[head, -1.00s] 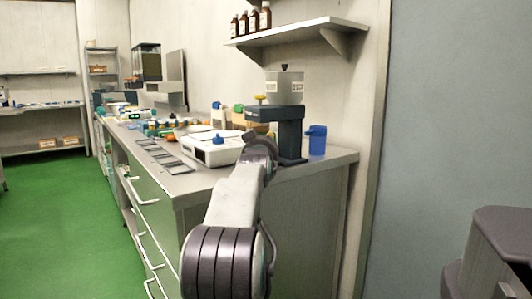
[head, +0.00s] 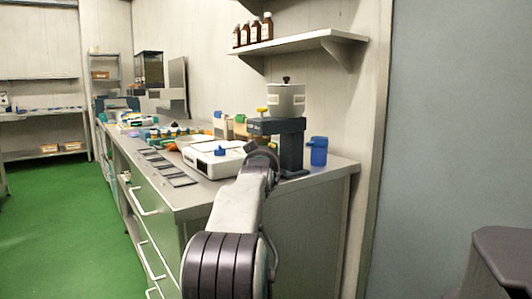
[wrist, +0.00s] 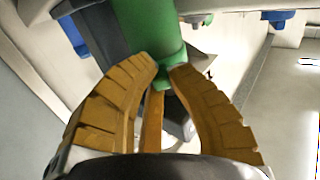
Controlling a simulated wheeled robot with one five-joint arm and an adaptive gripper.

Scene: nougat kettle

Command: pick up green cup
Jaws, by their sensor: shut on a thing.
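A green cup (wrist: 148,30) shows in the wrist view as a smooth green cylinder, cut off by the top edge. My gripper (wrist: 167,70) has its ridged yellow-brown fingers closed in on the cup's near end, with the tips against it. In the head view, my gripper (head: 262,153) is over the near part of the steel bench, in front of a dark blue stand. I cannot make out the green cup in the head view; my arm and gripper cover that area.
The steel bench (head: 205,193) bears a white scale-like device (head: 208,160), the dark blue stand (head: 290,140) with a grey pot (head: 286,98), and a blue jug (head: 318,152) at right. A wall shelf (head: 300,42) holds brown bottles. Green floor (head: 70,220) is clear at left.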

